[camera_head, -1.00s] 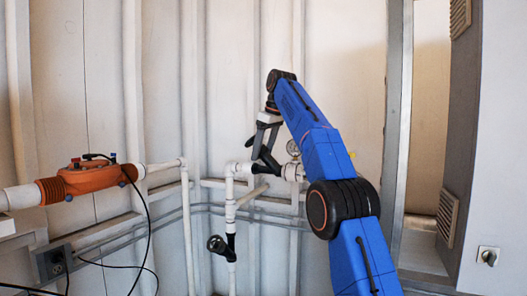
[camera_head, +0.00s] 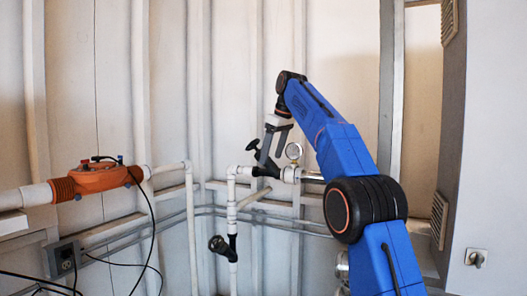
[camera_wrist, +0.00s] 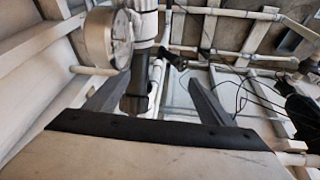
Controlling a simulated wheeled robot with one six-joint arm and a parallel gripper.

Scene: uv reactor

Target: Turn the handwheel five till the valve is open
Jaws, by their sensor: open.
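No number shows on any valve, so I cannot tell by label which is handwheel five. In the head view, a black valve (camera_head: 266,171) sits on the white pipe at the level of the gauge, with a small black handle-like part (camera_head: 252,144) above it. My gripper (camera_head: 262,158) points down at this valve, close to it. In the wrist view my gripper (camera_wrist: 155,80) has its fingers spread wide. A dark cylindrical part (camera_wrist: 133,103) shows between them, nearer the left finger. Contact cannot be told. A second black valve (camera_head: 218,243) is lower on the vertical pipe.
A round gauge (camera_head: 294,151) stands right beside my gripper; it is large in the wrist view (camera_wrist: 108,38). An orange reactor unit (camera_head: 97,178) with a hanging black cable is on the left. A grey outlet box (camera_head: 65,258) is below it. White pipes (camera_head: 232,205) run around the corner.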

